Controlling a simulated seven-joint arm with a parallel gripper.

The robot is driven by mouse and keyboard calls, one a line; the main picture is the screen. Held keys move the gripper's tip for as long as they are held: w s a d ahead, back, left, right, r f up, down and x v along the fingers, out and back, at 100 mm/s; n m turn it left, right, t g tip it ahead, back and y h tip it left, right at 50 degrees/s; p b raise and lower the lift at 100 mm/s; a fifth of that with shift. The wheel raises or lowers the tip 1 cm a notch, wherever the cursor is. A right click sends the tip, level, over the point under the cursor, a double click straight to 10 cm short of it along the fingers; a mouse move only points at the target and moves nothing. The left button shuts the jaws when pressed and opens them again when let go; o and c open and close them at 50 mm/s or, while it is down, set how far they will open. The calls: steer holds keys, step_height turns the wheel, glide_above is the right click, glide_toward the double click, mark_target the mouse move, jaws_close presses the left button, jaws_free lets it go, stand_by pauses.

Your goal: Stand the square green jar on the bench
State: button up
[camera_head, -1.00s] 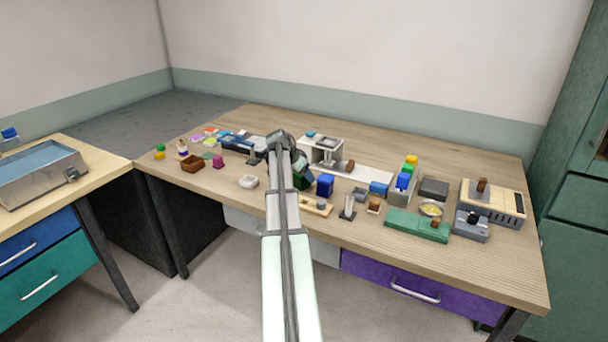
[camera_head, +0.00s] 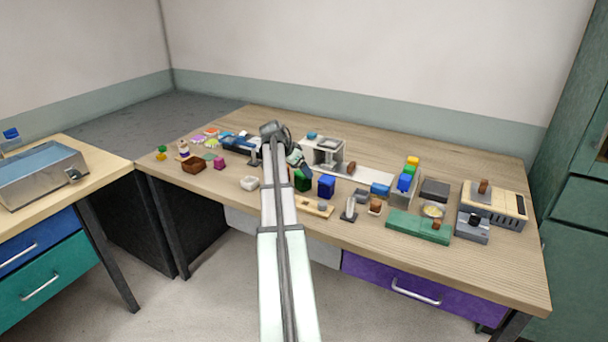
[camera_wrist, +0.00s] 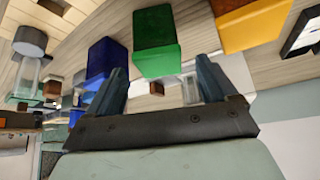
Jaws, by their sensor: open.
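The square green jar (camera_head: 303,182) is on the bench, just left of the square blue jar (camera_head: 326,186), and my arm partly hides its left side. It seems to rest on the bench, but its base is not clear. In the wrist view the green jar (camera_wrist: 155,40) lies just beyond the fingertips, centred between them, and no finger visibly presses on it. My gripper (camera_wrist: 160,70) is open and empty. In the head view my gripper (camera_head: 297,160) is small and partly hidden, just above and behind the green jar.
The bench (camera_head: 420,270) has a clear front strip at right.

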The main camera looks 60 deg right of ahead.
steer(key=v, duration=0.7)
